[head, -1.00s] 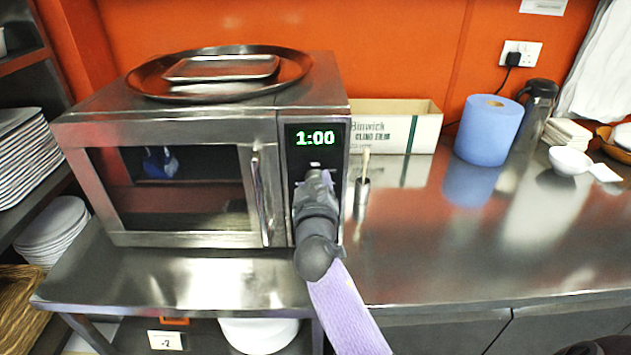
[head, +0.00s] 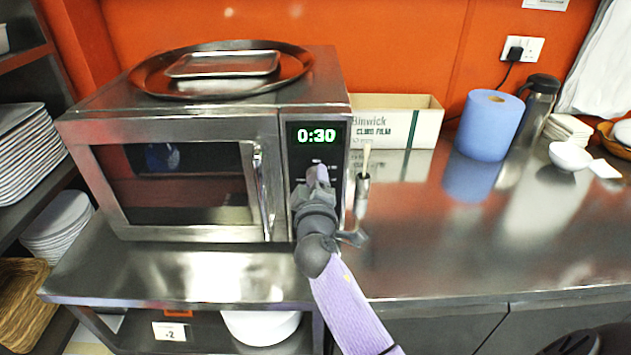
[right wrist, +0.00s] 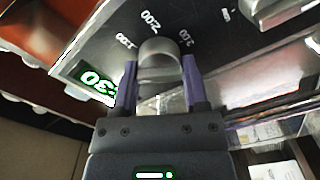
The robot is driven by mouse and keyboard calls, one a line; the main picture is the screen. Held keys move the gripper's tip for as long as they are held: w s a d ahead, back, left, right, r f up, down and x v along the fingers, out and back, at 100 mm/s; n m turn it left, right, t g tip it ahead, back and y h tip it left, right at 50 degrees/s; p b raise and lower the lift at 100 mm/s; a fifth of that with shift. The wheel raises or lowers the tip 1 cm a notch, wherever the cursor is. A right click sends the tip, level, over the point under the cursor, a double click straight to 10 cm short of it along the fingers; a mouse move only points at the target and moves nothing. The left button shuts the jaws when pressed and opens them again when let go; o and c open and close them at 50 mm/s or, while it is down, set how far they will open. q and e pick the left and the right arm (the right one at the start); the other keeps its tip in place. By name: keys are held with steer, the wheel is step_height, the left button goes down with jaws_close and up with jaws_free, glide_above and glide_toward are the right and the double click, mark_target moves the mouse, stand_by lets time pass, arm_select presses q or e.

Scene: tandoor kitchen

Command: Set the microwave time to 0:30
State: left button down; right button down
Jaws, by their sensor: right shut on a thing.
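The steel microwave (head: 190,130) stands on the counter with its door closed. Its display (head: 317,135) reads 0:30 in green digits, and the display also shows at the left of the right wrist view (right wrist: 98,84). My right gripper (head: 318,178) is at the control panel below the display. In the right wrist view my right gripper (right wrist: 160,85) has its two purple fingers on either side of the round grey dial (right wrist: 160,58), shut on it. Printed time marks, including 2:00, surround the dial. In the head view the gripper hides the dial. My left gripper is not in view.
A round tray (head: 222,72) with a smaller one rests on the microwave. A small metal holder with a stick (head: 362,185) stands right of it. A film box (head: 396,122), blue paper roll (head: 489,125) and dark flask (head: 536,110) stand farther right. The right front counter is clear.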

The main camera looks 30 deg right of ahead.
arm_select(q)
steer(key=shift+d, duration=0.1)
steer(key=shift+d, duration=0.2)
arm_select(e)
steer(key=shift+c, duration=0.6)
jaws_free()
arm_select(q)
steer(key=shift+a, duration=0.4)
arm_select(e)
steer(key=v, duration=1)
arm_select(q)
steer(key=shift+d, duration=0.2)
arm_select(e)
steer(key=shift+f, duration=0.1)
